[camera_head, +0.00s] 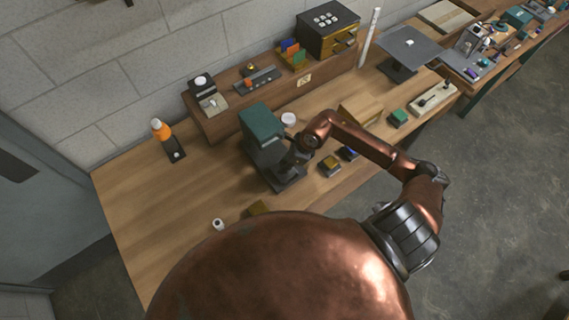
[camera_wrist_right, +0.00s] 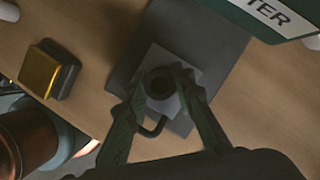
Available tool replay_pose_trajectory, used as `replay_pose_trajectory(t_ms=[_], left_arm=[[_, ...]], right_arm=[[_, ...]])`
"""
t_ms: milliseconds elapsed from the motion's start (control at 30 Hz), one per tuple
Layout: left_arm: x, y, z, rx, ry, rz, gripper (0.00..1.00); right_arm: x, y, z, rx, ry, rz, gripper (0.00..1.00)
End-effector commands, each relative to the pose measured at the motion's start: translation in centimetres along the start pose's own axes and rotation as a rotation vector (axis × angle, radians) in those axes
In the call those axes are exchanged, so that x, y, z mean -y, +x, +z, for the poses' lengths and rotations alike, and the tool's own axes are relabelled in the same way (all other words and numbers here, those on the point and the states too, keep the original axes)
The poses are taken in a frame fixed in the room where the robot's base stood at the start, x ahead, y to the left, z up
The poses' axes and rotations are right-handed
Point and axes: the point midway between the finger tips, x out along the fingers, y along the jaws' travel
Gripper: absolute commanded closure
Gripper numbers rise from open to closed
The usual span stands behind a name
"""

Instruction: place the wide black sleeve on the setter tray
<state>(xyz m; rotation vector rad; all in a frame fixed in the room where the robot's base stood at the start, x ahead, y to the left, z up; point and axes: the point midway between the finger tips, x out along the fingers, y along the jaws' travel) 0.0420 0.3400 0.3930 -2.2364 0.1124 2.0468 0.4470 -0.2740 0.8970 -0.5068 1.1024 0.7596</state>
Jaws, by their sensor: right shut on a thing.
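My right gripper (camera_head: 287,164) reaches in at the front of the green setter machine (camera_head: 261,124). In the right wrist view, my right gripper (camera_wrist_right: 161,87) has its fingers closed around the wide black sleeve (camera_wrist_right: 160,84), a dark ring seen from above. The sleeve lies over a light grey square plate, which looks like the setter tray (camera_wrist_right: 162,55), on the machine's dark base (camera_wrist_right: 205,35). I cannot tell whether the sleeve touches the plate. In the head view the sleeve is too small and hidden to make out. My left gripper is not in view.
A yellow-topped block (camera_wrist_right: 46,70) sits left of the base. A small white-topped cylinder (camera_head: 218,224) stands near the front edge, and an orange bottle (camera_head: 160,129) at the back left. Small blocks (camera_head: 331,165) lie to the right.

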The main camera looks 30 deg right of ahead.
Motion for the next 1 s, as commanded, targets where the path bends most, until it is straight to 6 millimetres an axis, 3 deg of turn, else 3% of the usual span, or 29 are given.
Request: replay_pose_trajectory(t_ms=[233, 267, 500, 833, 1000], left_arm=[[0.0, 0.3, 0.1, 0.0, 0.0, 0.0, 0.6], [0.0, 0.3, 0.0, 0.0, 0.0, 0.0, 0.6], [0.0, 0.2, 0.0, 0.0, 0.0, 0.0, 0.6], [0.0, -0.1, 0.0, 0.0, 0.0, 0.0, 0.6], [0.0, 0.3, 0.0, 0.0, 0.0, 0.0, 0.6]], right_arm=[[0.0, 0.2, -0.1, 0.0, -0.001, -0.001, 0.97], [0.0, 0.2, -0.1, 0.0, -0.001, -0.001, 0.76], [0.0, 0.1, 0.0, 0.0, -0.001, -0.001, 0.6], [0.0, -0.2, 0.1, 0.001, -0.001, -0.001, 0.6], [0.1, -2.3, 0.0, -0.001, -0.004, -0.005, 0.6]])
